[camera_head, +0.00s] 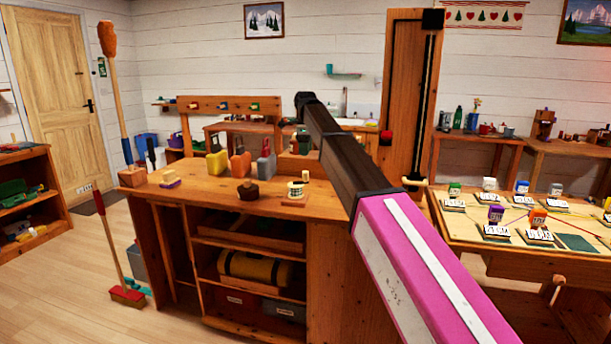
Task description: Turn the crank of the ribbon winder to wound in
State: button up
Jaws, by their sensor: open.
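I cannot surely tell which thing is the ribbon winder. A small device on a wooden base, with a pale part and a dark band (294,191), stands on the near wooden bench (320,206), just left of my arm. It may be the winder, but it is too small to make out a crank or its position. My pink, white and dark brown arm reaches from the lower right up across the bench to a black end at the upper middle. No gripper fingers show there. My arm hides part of the bench top behind it.
Yellow (217,161), orange (240,160) and grey (266,161) containers stand on the bench, near a dark knobbed block (248,190). A tall wooden panel (405,95) rises behind my arm. A table with several blocks (460,225) is at right.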

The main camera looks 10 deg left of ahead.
aim_at(305, 171)
jog(key=n, duration=0.6)
jog(key=shift+n, duration=0.3)
jog(key=n, duration=1.8)
notch_tip(305, 171, down, 11)
jog(key=shift+r, duration=0.1)
jog(key=c, duration=0.9)
